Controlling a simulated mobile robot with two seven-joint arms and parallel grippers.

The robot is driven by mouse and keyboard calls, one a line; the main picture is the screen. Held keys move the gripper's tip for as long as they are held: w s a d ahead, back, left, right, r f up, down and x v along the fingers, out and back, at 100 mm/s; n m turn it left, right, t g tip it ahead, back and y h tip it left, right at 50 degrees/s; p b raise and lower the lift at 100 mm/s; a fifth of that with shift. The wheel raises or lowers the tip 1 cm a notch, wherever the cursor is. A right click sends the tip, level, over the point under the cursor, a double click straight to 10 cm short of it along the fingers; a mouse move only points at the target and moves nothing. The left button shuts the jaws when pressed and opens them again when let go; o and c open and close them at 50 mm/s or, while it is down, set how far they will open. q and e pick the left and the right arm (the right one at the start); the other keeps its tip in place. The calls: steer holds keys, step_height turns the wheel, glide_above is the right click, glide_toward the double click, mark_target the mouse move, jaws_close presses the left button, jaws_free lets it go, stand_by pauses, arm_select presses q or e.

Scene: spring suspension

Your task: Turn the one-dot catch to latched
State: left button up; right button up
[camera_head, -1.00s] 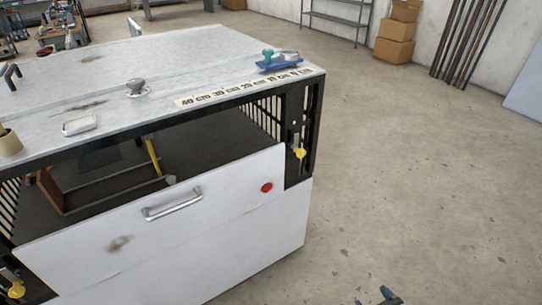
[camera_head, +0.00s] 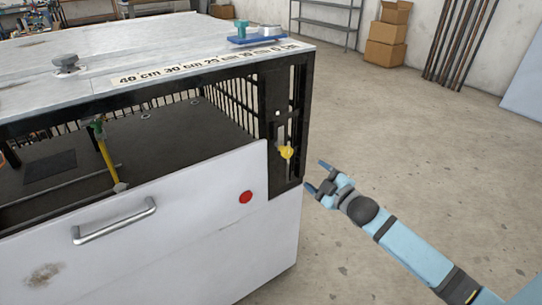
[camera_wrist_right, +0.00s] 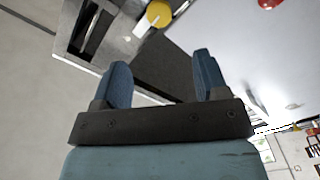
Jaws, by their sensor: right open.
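The yellow catch (camera_head: 286,152) sits on the black corner post of the cabinet, right of the white front panel. A grey bar runs up from it, and a single pale dot (camera_head: 277,113) shows above. The catch's exact turn is hard to tell. In the wrist view a yellow round part (camera_wrist_right: 159,13) shows at the top, beyond my fingers. My right gripper (camera_head: 317,176) is open and empty, just right of the post and slightly lower than the catch, apart from it. Its two blue fingers (camera_wrist_right: 162,70) are spread in the wrist view. My left gripper is out of view.
The white front panel (camera_head: 190,225) has a metal handle (camera_head: 115,222) and a red button (camera_head: 246,197). The cabinet top carries a scale strip (camera_head: 200,65), a grey knob (camera_head: 66,64) and a blue item (camera_head: 257,39). The floor right of the cabinet is clear.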

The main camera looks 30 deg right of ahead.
mark_target(288, 154)
steer(key=w, duration=0.4)
steer(key=w+b, duration=0.1)
steer(key=w, duration=0.4)
steer(key=w+a, duration=0.1)
steer(key=w, duration=0.3)
steer(key=shift+w+a+b, duration=0.1)
steer(key=shift+w+b, duration=0.2)
steer(key=shift+w, duration=0.05)
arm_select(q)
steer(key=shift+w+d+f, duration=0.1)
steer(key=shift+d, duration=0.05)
arm_select(e)
jaws_close()
steer(key=shift+r, duration=0.1)
